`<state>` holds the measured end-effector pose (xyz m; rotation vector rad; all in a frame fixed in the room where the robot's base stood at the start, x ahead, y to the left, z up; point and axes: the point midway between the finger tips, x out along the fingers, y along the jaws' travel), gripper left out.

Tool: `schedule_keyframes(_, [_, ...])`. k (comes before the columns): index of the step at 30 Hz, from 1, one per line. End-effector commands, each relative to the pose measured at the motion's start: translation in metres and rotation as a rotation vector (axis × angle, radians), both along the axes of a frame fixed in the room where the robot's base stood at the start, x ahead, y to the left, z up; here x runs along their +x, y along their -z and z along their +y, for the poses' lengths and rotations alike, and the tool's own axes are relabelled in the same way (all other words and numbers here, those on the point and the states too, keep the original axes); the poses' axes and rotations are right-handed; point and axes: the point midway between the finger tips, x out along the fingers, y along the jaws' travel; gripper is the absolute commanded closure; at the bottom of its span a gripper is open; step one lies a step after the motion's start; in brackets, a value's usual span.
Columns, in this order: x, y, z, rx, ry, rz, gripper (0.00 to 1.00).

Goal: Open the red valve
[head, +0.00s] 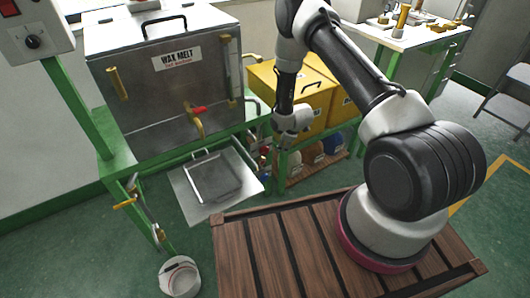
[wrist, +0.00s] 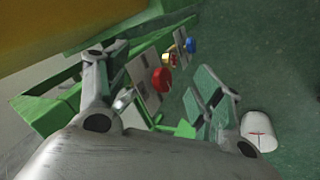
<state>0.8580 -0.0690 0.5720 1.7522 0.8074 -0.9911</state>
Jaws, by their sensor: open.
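A small red valve handle (head: 199,109) sits on a brass spout at the lower front of the steel wax melt tank (head: 165,70) in the head view. My gripper (head: 268,158) points down to the right of the tank, apart from the handle, and its fingers are partly hidden there. In the wrist view my gripper (wrist: 153,72) is open, with its fingers spread and nothing held. A round red knob (wrist: 162,79) on a grey plate shows between and beyond the fingers. I cannot tell whether it is a valve.
A metal tray (head: 213,178) lies below the spout. A white bucket (head: 180,278) stands on the floor. Yellow boxes (head: 300,92) stand behind my gripper. A blue knob (wrist: 191,45) and a white cylinder (wrist: 258,132) show in the wrist view. Green frame parts lie close around the fingers.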

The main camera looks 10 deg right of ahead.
Motion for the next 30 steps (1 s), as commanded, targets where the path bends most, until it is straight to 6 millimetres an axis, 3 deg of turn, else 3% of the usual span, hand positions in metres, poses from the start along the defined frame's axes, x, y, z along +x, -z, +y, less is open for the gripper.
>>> schedule_keyframes(1, [-0.017,0.044,0.003,-0.014,-0.045,0.004,0.33])
schedule_keyframes(3, [-0.029,0.092,0.008,-0.042,-0.141,-0.052,0.33])
schedule_keyframes(6, [-0.025,0.138,0.021,-0.125,-0.345,-0.268,0.33])
schedule_keyframes(7, [-0.02,0.142,0.026,-0.165,-0.409,-0.356,0.33])
schedule_keyframes(12, [-0.005,0.134,0.041,-0.41,-0.636,-0.765,0.33])
schedule_keyframes(18, [-0.019,0.114,0.046,-0.69,-0.735,-1.087,0.33])
schedule_keyframes(23, [-0.023,0.103,0.047,-0.801,-0.746,-1.191,0.33])
schedule_keyframes(30, [0.01,0.101,0.059,-0.813,-0.745,-1.202,0.33])
